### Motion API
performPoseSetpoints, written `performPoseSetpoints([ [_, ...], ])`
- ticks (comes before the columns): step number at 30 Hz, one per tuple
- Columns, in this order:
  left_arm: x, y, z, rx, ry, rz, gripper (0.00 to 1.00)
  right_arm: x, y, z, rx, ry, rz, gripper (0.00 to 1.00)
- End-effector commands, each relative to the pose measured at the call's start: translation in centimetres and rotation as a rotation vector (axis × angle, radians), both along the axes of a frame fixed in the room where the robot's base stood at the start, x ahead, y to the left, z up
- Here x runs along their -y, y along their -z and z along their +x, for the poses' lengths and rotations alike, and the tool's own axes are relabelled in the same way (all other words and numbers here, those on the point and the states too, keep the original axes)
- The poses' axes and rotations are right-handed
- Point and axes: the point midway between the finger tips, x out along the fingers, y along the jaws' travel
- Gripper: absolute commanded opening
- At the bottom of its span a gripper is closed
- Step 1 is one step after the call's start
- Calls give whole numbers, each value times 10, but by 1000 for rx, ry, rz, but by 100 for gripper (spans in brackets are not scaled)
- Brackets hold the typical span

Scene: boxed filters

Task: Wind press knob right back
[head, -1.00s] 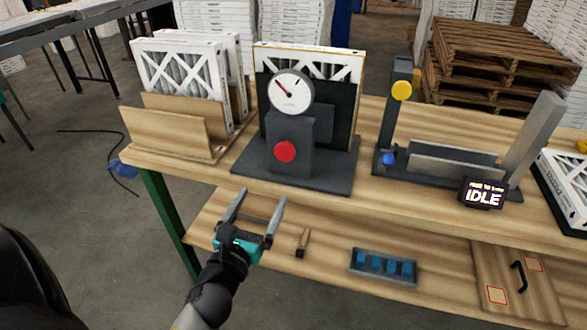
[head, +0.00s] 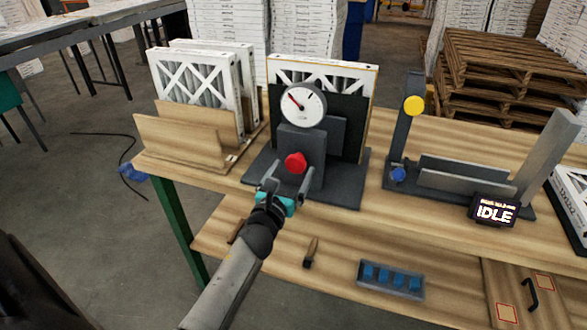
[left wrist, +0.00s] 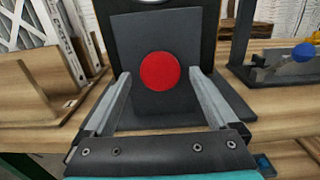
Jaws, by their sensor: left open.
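The red press knob (head: 296,163) sits on the front of the dark grey press (head: 313,145), below a round white gauge (head: 303,104) with a red needle pointing to the upper left. In the left wrist view the knob (left wrist: 160,71) shows face-on as a red disc. My left gripper (head: 287,178) is open in front of the press. Its two fingers (left wrist: 153,84) reach toward the press, one to each side of the knob in the picture. Whether they touch it, I cannot tell. A filter in a white frame (head: 349,73) stands behind the press. My right gripper is not in view.
White filters (head: 192,85) stand in a wooden rack to the left. To the right are a fixture with a yellow disc (head: 414,106) and blue knob (head: 398,174), and a display reading IDLE (head: 494,212). A blue-slotted tray (head: 391,279) lies on the lower shelf.

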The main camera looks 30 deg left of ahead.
Motion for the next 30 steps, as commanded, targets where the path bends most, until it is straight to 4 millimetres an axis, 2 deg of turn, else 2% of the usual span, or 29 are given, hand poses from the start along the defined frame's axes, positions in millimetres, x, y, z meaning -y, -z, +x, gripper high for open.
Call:
performPoseSetpoints([
  [6, -3, 0, 12, 0, 1, 0, 93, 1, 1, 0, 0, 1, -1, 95],
  [14, -3, 0, 12, 0, 1, 0, 93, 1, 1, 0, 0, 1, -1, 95],
  [30, -3, 0, 12, 0, 0, 0, 34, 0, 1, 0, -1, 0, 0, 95],
])
